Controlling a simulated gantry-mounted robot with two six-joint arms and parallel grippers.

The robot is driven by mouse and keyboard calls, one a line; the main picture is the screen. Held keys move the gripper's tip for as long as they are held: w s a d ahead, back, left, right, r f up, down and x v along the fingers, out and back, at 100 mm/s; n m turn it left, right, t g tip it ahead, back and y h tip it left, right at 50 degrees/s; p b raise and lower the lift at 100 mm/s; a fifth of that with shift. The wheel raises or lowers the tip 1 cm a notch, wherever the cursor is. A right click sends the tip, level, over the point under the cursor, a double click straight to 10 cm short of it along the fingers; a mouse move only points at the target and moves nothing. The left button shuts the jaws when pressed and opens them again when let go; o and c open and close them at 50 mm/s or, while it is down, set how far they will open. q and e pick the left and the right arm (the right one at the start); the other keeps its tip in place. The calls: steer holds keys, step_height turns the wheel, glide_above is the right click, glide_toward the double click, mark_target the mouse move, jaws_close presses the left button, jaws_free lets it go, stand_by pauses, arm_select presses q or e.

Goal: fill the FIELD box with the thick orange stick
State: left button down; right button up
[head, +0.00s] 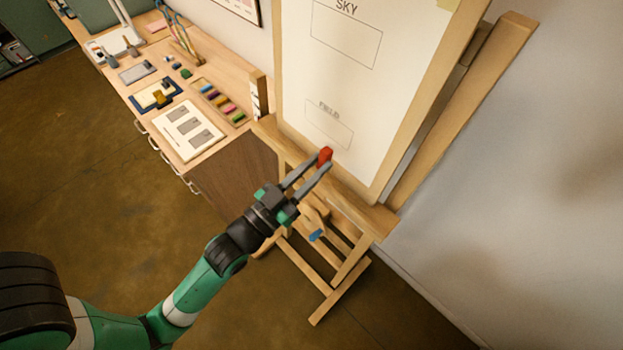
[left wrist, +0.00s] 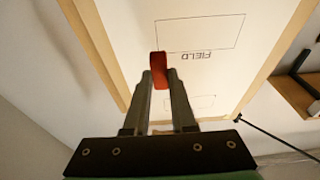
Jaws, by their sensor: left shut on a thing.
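My left gripper (head: 308,172) is shut on a short thick stick (head: 325,156) that looks red to red-orange. In the left wrist view the stick (left wrist: 159,70) stands out past the fingertips (left wrist: 160,80), close to the sheet. The FIELD box (head: 329,124) is an outlined rectangle low on the white sheet, and its inside looks blank. I cannot tell whether the stick touches the sheet.
The SKY box (head: 346,36) higher up is blank. The wooden easel (head: 380,217) holds the sheet, with its ledge under the gripper. On the desk at left lie a tray of several coloured sticks (head: 218,99) and a sheet with grey swatches (head: 181,128).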

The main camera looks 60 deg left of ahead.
mark_target(351, 139)
arm_select(q)
steer(key=shift+f+t, duration=0.4)
steer(key=shift+f, duration=0.1)
steer(key=shift+r+t, duration=0.25)
steer(key=shift+t, duration=0.05)
arm_select(e)
steer(key=shift+f, duration=0.25)
arm_select(q)
steer(key=shift+w, duration=0.15)
steer(key=w, duration=0.5)
steer(key=shift+a+f+p, duration=0.3)
steer(key=shift+a+f, duration=0.05)
steer(key=shift+a, duration=0.05)
arm_select(e)
steer(key=shift+r, duration=0.1)
arm_select(q)
steer(key=shift+w+a, duration=0.15)
steer(key=shift+w, duration=0.65)
